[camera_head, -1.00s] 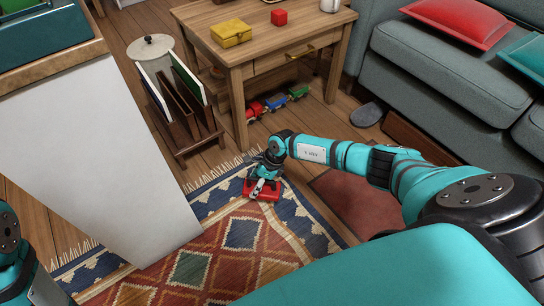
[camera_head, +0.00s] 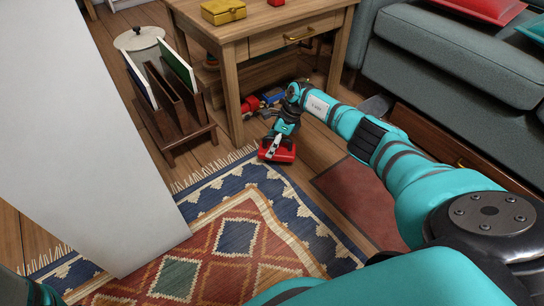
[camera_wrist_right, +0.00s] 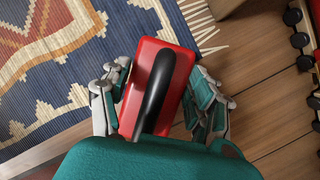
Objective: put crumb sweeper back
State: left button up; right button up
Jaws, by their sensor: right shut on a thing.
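The crumb sweeper is a red block with a black handle; it shows small in the head view (camera_head: 277,152) and close up in the right wrist view (camera_wrist_right: 180,82). My right gripper (camera_head: 275,143) is shut on it, with fingers along both sides of the red body in the wrist view (camera_wrist_right: 160,100). The sweeper is at the rug's fringed far edge, near the front of the wooden side table (camera_head: 238,95). I cannot tell whether it touches the floor. My left gripper is out of view.
A toy train (camera_head: 262,102) lies beneath the table; its wheels show in the wrist view (camera_wrist_right: 302,40). The sofa (camera_head: 450,60) is right. A patterned rug (camera_head: 235,235) covers the foreground.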

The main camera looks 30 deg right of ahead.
aim_at(286, 146)
notch_tip(286, 146, down, 4)
jog(key=b, duration=0.3)
jog(key=shift+r, duration=0.35)
jog(key=shift+f, duration=0.15)
jog(key=o, duration=1.2)
jog(key=p+v, duration=0.9)
jog(key=v, duration=0.3)
